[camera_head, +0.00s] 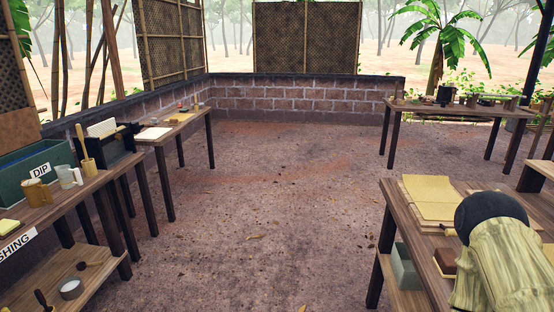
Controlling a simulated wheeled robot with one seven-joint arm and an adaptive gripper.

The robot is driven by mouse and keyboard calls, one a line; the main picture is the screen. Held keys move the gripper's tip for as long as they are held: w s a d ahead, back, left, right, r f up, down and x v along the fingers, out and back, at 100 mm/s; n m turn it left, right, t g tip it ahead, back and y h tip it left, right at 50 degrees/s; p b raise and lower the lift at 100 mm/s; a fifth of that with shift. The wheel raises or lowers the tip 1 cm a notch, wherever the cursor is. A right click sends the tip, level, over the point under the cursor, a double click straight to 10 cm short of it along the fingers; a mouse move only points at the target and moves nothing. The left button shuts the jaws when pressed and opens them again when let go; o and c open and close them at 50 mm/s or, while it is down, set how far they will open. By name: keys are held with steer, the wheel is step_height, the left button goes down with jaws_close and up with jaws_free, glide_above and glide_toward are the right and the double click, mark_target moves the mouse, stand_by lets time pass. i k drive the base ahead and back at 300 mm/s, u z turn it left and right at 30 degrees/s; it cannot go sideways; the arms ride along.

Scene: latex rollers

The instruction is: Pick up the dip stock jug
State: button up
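A pale, whitish jug with a handle (69,177) stands on the left table, beside the green tank marked DIP (40,168). A tan mug-like vessel (37,192) stands to its left, in front of the tank. I cannot tell from labels which of the two is the dip stock jug. Both look upright and nothing holds them. My gripper is not seen in this view.
A brush-like tool with a wooden handle (86,152) stands right of the jug, near a dark roller device (108,142). A lower shelf (92,264) holds small items. A right-hand table (412,215) stands close by. The dirt floor (265,210) between is clear.

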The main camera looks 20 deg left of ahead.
mark_target(37, 195)
steer(key=u, duration=0.55)
steer(key=i, duration=1.25)
steer(key=u, duration=1.95)
steer(key=i, duration=1.05)
steer(key=u, duration=0.6)
